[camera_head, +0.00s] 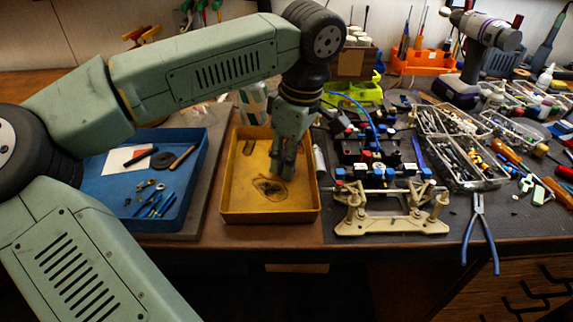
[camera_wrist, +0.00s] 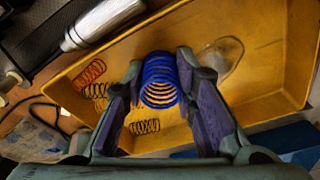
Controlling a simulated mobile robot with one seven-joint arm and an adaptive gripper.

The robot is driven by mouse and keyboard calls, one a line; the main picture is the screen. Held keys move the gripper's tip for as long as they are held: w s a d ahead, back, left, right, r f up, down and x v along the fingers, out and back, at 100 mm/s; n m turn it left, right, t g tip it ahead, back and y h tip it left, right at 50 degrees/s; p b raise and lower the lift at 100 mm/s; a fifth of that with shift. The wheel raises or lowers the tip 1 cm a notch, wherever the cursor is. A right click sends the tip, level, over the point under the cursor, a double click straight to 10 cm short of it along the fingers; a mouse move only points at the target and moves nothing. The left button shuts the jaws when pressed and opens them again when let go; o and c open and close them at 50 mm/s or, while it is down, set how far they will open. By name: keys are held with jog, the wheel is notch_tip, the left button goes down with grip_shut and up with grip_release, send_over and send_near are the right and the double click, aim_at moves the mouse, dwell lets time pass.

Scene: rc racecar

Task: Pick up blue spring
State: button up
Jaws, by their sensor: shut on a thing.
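The blue spring (camera_wrist: 160,80) is a thick blue coil between my gripper's two fingers in the wrist view. My gripper (camera_wrist: 163,85) is shut on it, one finger at each side. In the head view my gripper (camera_head: 283,172) points down into the yellow tray (camera_head: 270,217). The spring is hidden or too small to make out there. I cannot tell whether the spring still touches the tray floor.
An orange spring (camera_wrist: 90,74) and dark springs (camera_wrist: 145,127) lie in the tray near the gripper. A blue tray (camera_head: 150,222) stands to the left. The racecar chassis (camera_head: 390,225) stands close on the right. A silver cylinder (camera_wrist: 105,20) lies beside the tray.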

jog(key=shift+r, duration=0.4)
jog(key=r, duration=0.1)
jog(key=r+b, duration=0.1)
jog(key=shift+s+r, duration=0.3)
jog(key=s+b, duration=0.1)
jog(key=s, duration=0.4)
jog(key=s+r+b, duration=0.1)
jog(key=s, duration=0.4)
jog(key=s+b, duration=0.1)
jog(key=s, duration=0.4)
jog(key=shift+r+b, duration=0.25)
jog(key=shift+b, duration=0.05)
jog(key=shift+s+r+p, duration=0.2)
jog(key=shift+r+p, duration=0.1)
jog(key=shift+r, duration=0.1)
notch_tip(320, 180, up, 4)
jog(key=p, duration=0.3)
jog(key=shift+s, duration=0.1)
